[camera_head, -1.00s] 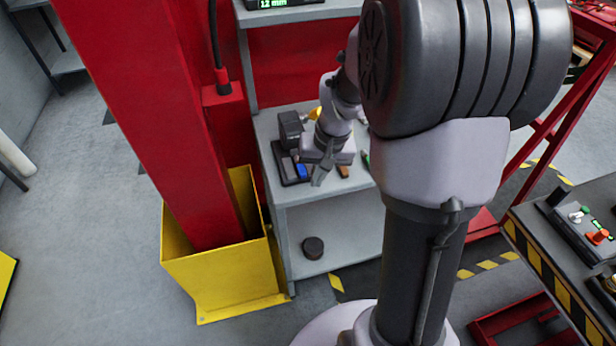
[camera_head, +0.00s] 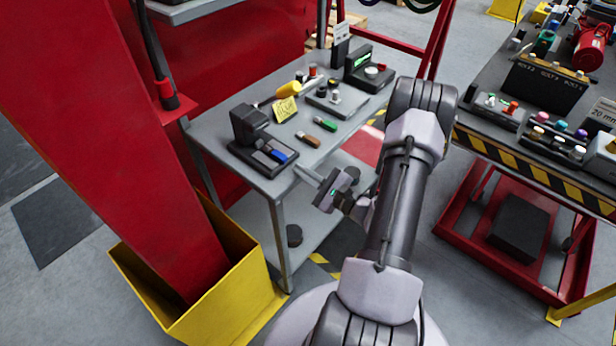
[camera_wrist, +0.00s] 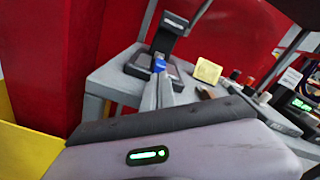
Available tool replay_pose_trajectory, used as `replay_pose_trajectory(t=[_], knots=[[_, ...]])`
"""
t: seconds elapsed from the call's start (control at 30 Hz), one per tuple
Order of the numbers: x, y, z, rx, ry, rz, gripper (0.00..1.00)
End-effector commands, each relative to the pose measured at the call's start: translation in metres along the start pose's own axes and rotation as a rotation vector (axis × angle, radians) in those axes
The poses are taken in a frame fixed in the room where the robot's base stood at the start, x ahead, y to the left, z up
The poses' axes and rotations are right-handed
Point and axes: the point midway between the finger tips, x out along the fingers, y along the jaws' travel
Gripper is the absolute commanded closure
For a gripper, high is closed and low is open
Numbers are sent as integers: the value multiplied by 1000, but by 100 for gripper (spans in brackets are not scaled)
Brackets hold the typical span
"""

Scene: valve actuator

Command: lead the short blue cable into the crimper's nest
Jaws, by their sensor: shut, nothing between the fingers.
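The crimper (camera_head: 249,124) is a dark upright press on a flat black base, near the left front corner of the grey table. A short blue piece (camera_head: 279,156), which looks like the blue cable, lies on the front part of that base. Whether it sits fully in the nest is too small to tell. My gripper (camera_head: 303,172) is shut and empty, just off the table's front edge, its fingers pointing toward the blue piece. In the wrist view the shut fingertips (camera_wrist: 160,80) lie just below the blue piece (camera_wrist: 159,65), with the crimper (camera_wrist: 168,40) behind.
Brown (camera_head: 308,138) and green (camera_head: 325,124) short pieces lie right of the crimper, with a yellow note (camera_head: 285,109) behind them. A red column (camera_head: 120,130) in a yellow guard (camera_head: 215,300) stands at left. A striped-edge bench (camera_head: 540,165) stands at right.

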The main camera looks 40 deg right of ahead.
Motion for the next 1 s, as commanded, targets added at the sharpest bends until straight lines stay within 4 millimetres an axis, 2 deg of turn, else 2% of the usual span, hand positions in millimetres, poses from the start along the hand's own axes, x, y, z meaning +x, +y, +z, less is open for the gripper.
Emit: replay_pose_trajectory(t=[0.1, 0.23, 1.0], knots=[[16, 0, 1, -1, -2, 4, 100], [26, 0, 1, 0, -2, 3, 100], [33, 0, 0, -1, -2, 3, 100]])
